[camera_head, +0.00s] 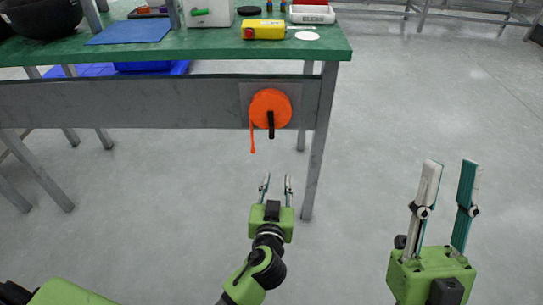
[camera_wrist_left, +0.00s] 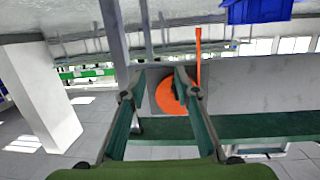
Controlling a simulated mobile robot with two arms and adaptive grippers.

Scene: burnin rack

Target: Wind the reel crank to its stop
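The orange reel (camera_head: 270,107) is mounted on the grey front panel under the green table, near its right leg. Its black crank (camera_head: 271,124) points down from the hub. An orange strap (camera_head: 252,137) hangs at the reel's left side. My left gripper (camera_head: 276,181) is open and empty, below the reel and apart from it. My right gripper (camera_head: 450,180) is open and empty, at the right over the floor.
The green tabletop (camera_head: 215,45) holds a yellow box with a red button (camera_head: 264,30), a blue mat (camera_head: 131,32), a white tray (camera_head: 312,14) and a black bowl (camera_head: 42,16). A table leg (camera_head: 318,150) stands right of the reel. The floor (camera_head: 400,100) at right is clear.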

